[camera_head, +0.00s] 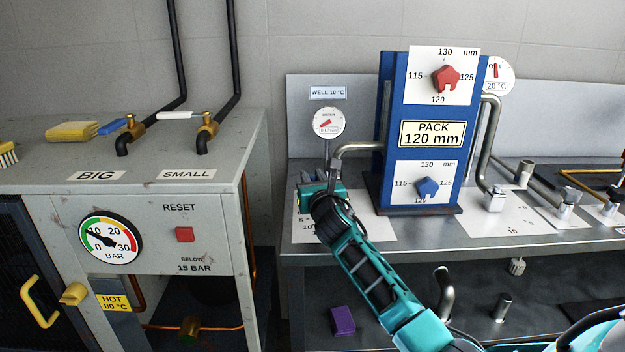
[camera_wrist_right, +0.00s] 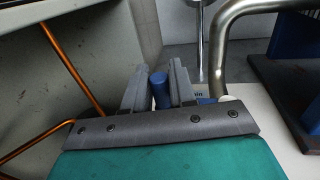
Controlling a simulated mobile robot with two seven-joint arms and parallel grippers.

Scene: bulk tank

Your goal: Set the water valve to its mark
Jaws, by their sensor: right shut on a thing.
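My right gripper (camera_head: 312,184) reaches in over the left end of the steel bench. In the right wrist view its two grey fingers (camera_wrist_right: 160,88) are closed around an upright blue piece (camera_wrist_right: 161,92), which looks like the water valve's handle. In the head view my gripper and arm hide most of this valve. A white scale card (camera_head: 303,228) under the gripper shows a few figures, partly covered; its mark cannot be made out. The round water gauge (camera_head: 328,122) with a red needle stands just behind, below the "WELL 10 °C" label (camera_head: 327,93). My left gripper is not in view.
A blue panel (camera_head: 386,110) with a red knob (camera_head: 446,78) and a blue knob (camera_head: 427,188) stands right of the gripper. A bent steel pipe (camera_head: 358,147) runs close by. A grey cabinet (camera_head: 150,218) with a pressure gauge (camera_head: 110,238) stands left.

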